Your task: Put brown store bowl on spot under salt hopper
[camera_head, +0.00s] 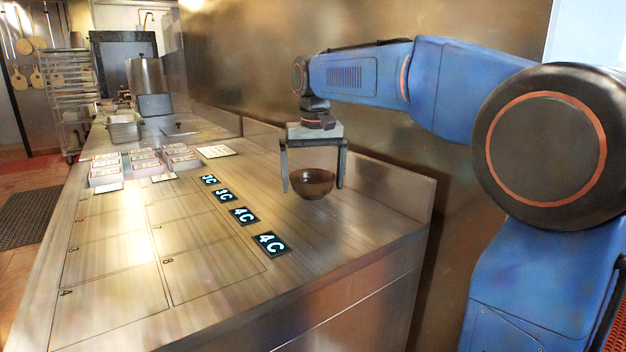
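The brown bowl (312,184) is upright at the right side of the steel counter, near the wall. My gripper (313,187) points down over it, with its two long fingers spread wide on the left and right of the bowl. Narrow gaps seem to show between the fingers and the bowl; contact is not clear. A metal hopper-like container (146,76) stands at the far end of the counter, above a grey box-like base (155,105); it may be the salt hopper. The spot under it is too small to make out.
Several stacks of cards or packets (143,158) stand mid-counter. Dark tiles marked 3C and 4C (271,244) lie in a row left of the bowl. A metal pan (124,129) is further back. The outlined counter area (110,262) at front left is clear.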

